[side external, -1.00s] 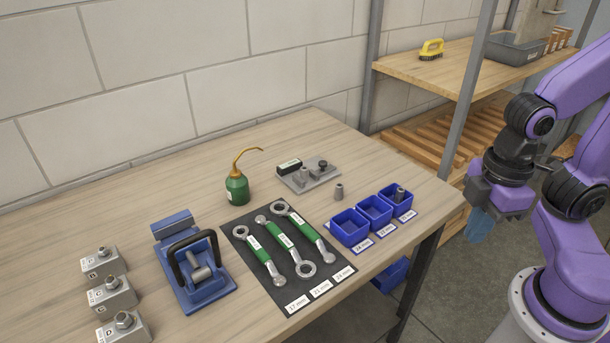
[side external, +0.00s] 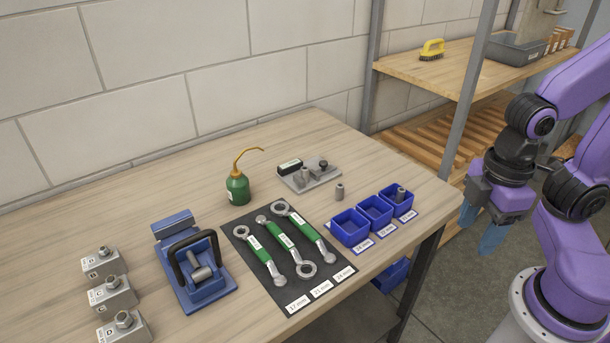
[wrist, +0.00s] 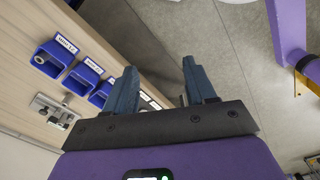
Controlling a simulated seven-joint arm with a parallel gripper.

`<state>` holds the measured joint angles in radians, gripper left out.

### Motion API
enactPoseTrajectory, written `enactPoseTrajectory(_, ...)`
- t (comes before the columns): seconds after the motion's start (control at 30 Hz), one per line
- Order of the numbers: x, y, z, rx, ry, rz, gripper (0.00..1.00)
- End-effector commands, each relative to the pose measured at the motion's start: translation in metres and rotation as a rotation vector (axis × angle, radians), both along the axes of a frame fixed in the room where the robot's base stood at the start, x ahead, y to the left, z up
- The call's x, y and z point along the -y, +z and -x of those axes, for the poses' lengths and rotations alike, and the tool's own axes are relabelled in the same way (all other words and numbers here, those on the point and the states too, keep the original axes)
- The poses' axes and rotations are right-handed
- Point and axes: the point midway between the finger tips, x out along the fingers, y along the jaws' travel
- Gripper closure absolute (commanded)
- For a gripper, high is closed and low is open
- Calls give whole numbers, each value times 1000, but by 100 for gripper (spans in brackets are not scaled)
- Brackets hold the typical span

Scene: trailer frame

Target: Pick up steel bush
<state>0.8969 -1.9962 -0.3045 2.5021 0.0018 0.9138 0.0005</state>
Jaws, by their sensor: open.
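A small grey steel bush (side external: 339,191) stands upright on the bench, between the grey plate and the blue bins. Another grey bush-like part (side external: 401,194) stands in the right-hand blue bin (side external: 387,205); a round part also shows in a bin in the wrist view (wrist: 40,60). Which one the task means I cannot tell. My gripper (side external: 478,238) is open and empty, fingers down, off the bench's right edge and well apart from these parts. In the wrist view, its two blue fingers (wrist: 159,66) are spread over the floor, with the bins to the left.
A grey plate (side external: 322,178) with small parts, a green oil can (side external: 237,189), a mat with spanners (side external: 242,262), a blue clamp fixture (side external: 196,290) and metal blocks (side external: 113,294) occupy the bench. A shelf post (side external: 467,100) stands behind my gripper.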

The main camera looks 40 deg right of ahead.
Motion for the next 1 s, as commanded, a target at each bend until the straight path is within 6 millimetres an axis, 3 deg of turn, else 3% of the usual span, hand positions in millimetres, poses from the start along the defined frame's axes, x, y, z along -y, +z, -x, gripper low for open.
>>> enactPoseTrajectory(0.17,-3,1,-5,3,10,10,45)
enactPoseTrajectory(0.27,-13,3,-21,17,48,44,45)
enactPoseTrajectory(0.67,-88,9,-160,96,357,365,45)
enactPoseTrajectory(1.0,-143,-7,-275,90,578,686,45)
